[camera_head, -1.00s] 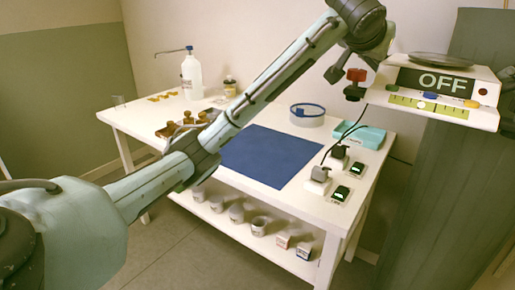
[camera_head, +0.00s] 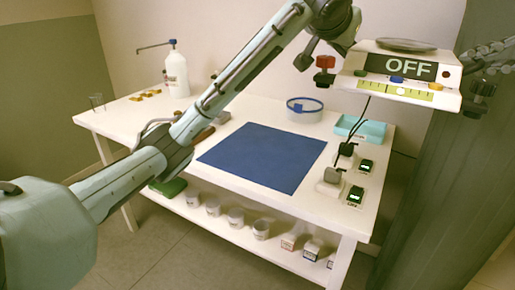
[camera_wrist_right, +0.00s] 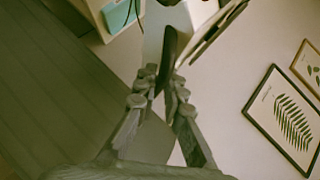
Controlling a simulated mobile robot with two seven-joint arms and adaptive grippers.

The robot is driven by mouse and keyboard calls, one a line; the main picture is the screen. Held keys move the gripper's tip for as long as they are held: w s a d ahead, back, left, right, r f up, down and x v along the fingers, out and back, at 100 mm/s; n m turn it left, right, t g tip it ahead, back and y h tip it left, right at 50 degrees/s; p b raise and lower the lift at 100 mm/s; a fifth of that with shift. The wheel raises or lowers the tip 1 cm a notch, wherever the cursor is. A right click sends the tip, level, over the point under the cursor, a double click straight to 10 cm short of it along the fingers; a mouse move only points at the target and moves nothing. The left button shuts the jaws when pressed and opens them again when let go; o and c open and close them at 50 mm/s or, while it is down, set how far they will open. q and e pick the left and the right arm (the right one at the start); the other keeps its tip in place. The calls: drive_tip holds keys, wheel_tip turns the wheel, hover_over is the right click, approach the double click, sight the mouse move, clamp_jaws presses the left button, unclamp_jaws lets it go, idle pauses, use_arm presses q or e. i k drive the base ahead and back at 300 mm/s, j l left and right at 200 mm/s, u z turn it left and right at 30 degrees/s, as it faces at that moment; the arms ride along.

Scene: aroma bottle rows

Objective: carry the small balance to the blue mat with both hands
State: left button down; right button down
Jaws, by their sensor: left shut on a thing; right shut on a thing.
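The small balance (camera_head: 410,66) is a white box with a round grey pan on top and a black display reading OFF. It is held up in the air, to the upper right of the blue mat (camera_head: 262,157) in the head view. My left gripper (camera_head: 322,50) is at its left side, shut on it, by a red and black grip-like part; its fingertips are hard to make out. My right gripper (camera_wrist_right: 165,85) is shut on a dark edge or handle of the balance (camera_wrist_right: 180,22). The mat lies flat and bare on the white table.
A teal tray (camera_head: 360,130), a round clear container (camera_head: 304,110) and plugs with green-lit switches (camera_head: 355,195) stand on the table (camera_head: 225,190). A thin cable runs up towards the balance. A bottle (camera_head: 176,75) stands behind; a grey panel (camera_head: 440,190) rises at right.

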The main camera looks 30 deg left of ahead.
sight(265, 150)
drive_tip(key=j, duration=0.75)
drive_tip(key=i+j, duration=0.1)
drive_tip(key=j, duration=0.7)
